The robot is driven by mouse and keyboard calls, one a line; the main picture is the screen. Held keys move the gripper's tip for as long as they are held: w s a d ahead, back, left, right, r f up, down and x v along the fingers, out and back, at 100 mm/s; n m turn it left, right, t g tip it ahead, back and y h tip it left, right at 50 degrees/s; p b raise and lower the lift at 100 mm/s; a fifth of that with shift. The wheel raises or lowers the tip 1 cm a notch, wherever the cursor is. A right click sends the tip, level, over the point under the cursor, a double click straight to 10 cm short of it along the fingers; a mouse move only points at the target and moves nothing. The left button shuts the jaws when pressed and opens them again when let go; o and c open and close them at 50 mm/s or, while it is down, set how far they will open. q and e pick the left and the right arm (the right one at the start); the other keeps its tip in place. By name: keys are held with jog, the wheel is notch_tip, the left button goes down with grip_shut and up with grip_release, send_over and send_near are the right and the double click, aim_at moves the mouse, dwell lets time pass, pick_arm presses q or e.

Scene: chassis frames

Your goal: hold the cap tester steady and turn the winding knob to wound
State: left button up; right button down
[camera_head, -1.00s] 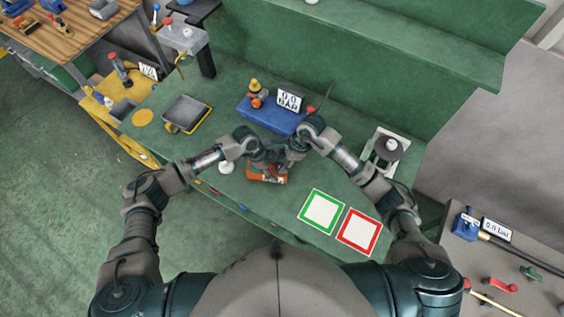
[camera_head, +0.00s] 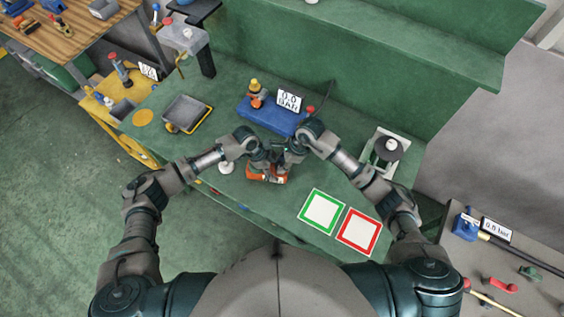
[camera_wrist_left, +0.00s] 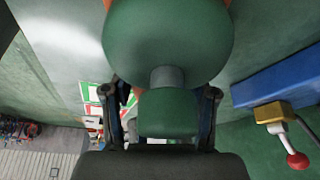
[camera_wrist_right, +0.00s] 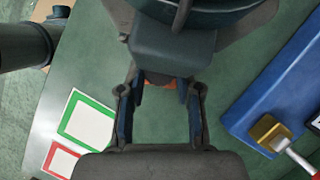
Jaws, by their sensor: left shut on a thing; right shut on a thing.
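The cap tester (camera_head: 270,177) is the orange body on the green bench, low under my two hands in the head view; much of it is hidden. My left gripper (camera_head: 259,160) is shut on it from the left. In the left wrist view a green round piece with a grey neck fills the top centre, with orange showing behind it. My right gripper (camera_head: 288,158) reaches in from the right beside the left one and is shut. The winding knob is hidden between the hands. In the right wrist view a little orange shows beyond my right fingers (camera_wrist_right: 160,108).
A blue base (camera_head: 268,118) with a BAR sign (camera_head: 289,100) stands just behind. A black-and-yellow tray (camera_head: 185,114) lies left, a white knob-like piece (camera_head: 226,168) nearer. A green-framed square (camera_head: 321,212) and a red-framed square (camera_head: 358,232) lie right front.

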jog(key=m+t, duration=0.1)
jog(key=m, duration=0.2)
jog(key=shift+s+m, duration=0.15)
jog(key=shift+m, duration=0.25)
jog(key=m+t, duration=0.1)
jog(key=m, duration=0.2)
jog(key=shift+s+m+t+h, duration=0.1)
jog(key=shift+m+t+h, duration=0.2)
jog(key=shift+t+h, duration=0.1)
jog(key=m+t+h, duration=0.1)
jog(key=m, duration=0.3)
jog(key=shift+s+a, duration=0.15)
jog(key=shift+a+m+t+h, duration=0.15)
jog(key=shift+m+t+h, duration=0.25)
jog(key=shift+m, duration=1.2)
jog(key=c, duration=1.1)
grip_release()
jog(key=shift+o, duration=0.2)
